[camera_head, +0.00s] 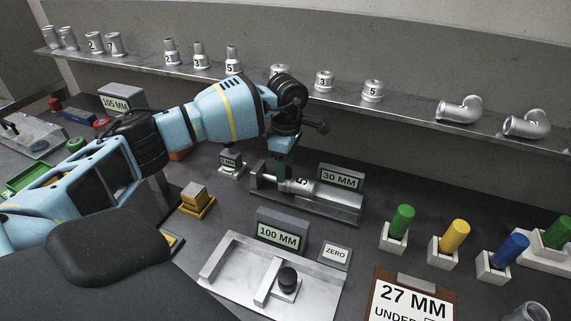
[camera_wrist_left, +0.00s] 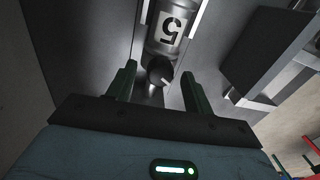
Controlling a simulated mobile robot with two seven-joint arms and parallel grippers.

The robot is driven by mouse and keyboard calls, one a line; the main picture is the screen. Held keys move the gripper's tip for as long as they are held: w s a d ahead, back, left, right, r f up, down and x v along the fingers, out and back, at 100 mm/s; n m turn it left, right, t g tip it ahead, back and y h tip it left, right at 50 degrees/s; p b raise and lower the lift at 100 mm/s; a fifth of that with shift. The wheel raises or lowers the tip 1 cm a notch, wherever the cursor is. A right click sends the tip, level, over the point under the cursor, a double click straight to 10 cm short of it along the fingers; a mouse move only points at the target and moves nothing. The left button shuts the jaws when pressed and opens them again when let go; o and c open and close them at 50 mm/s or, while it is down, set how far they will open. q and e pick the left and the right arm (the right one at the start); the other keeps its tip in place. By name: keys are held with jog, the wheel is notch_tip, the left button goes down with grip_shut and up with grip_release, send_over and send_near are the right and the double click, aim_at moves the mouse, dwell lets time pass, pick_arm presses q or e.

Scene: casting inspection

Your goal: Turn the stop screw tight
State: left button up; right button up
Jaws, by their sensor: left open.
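The casting marked 5 (camera_head: 318,190) lies in a metal cradle (camera_head: 335,209) beside the 30 MM sign. In the left wrist view the casting (camera_wrist_left: 174,28) ends at a dark round knob (camera_wrist_left: 160,72) with a white line on it, which looks like the stop screw. My left gripper (camera_head: 284,168) points down over the left part of the cradle and hides the knob in the head view. In the left wrist view its two green fingers (camera_wrist_left: 159,76) are open, one on each side of the knob. I cannot tell whether they touch it. My right gripper is not in view.
The 30 MM sign (camera_head: 341,177) stands behind the cradle. The 100 MM block (camera_head: 282,231) and a metal plate (camera_head: 232,267) with a black knob (camera_head: 288,278) are in front. Coloured cylinders in white holders (camera_head: 393,241) stand right. Castings line the rear shelf (camera_head: 404,108).

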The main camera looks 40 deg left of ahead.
pick_arm(q)
jog(key=shift+w+r, duration=0.2)
jog(key=shift+r, duration=3.75)
